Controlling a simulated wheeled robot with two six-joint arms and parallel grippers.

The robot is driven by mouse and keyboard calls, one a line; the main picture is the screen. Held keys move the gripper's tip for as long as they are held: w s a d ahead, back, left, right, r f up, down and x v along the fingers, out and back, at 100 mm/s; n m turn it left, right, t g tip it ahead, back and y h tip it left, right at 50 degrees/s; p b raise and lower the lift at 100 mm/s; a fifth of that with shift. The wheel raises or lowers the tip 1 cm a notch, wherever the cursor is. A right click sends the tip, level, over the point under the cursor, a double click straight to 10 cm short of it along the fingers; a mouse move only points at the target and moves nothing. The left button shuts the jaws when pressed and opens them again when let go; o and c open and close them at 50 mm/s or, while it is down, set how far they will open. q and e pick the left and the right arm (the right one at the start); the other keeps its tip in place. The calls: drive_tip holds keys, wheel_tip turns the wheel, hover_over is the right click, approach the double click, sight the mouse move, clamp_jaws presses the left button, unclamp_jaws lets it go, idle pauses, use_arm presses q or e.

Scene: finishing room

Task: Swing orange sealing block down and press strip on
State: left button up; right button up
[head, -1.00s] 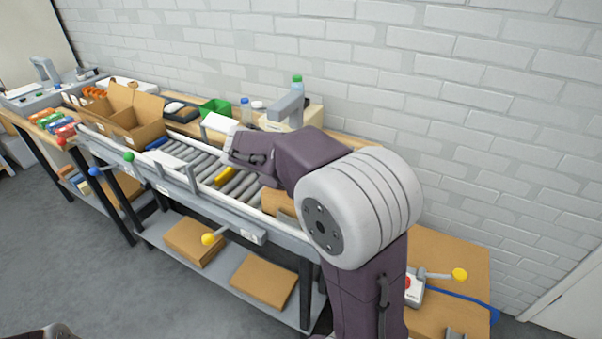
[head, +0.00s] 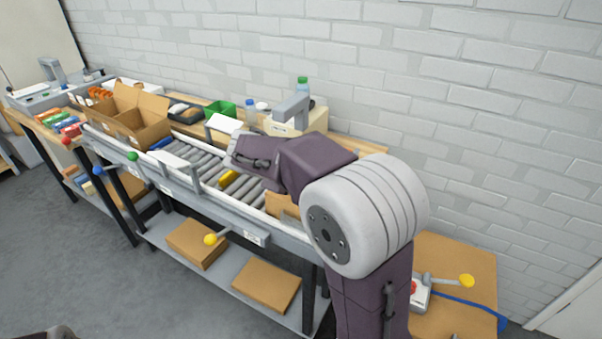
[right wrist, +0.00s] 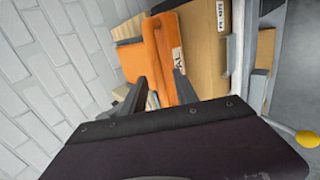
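The orange sealing block (right wrist: 160,58) shows in the right wrist view as a long orange piece with a small white label on its right side. It lies just beyond my right gripper (right wrist: 160,88), whose two dark fingers stand apart with orange visible between them. I cannot tell whether the fingers touch it. In the head view my right arm hides the gripper and the orange block. I cannot make out the strip. My left gripper is not in view.
A labelled cardboard box (right wrist: 208,50) stands beside the orange block. In the head view, a roller conveyor (head: 210,165) carries a yellow piece (head: 228,179). An open carton (head: 140,112) stands at its far end. A brick wall (head: 400,80) runs behind.

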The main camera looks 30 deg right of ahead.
drive_tip(key=p+v, duration=0.1)
drive_tip(key=v, duration=0.8)
drive_tip(key=shift+r+p, duration=0.1)
drive_tip(key=shift+p, duration=0.25)
drive_tip(key=s+f+m+g+y+p, duration=0.2)
drive_tip(key=s+f+g+y+p, duration=0.15)
drive_tip(key=s+p, duration=0.5)
drive_tip(key=s+a+f+m+y+p, duration=0.1)
drive_tip(key=s+a+f+m+y, duration=0.2)
drive_tip(key=a+f, duration=0.6)
drive_tip(key=shift+s+f+y+p, duration=0.3)
drive_tip(key=shift+s+f+y, duration=0.45)
drive_tip(key=shift+f+y, duration=0.3)
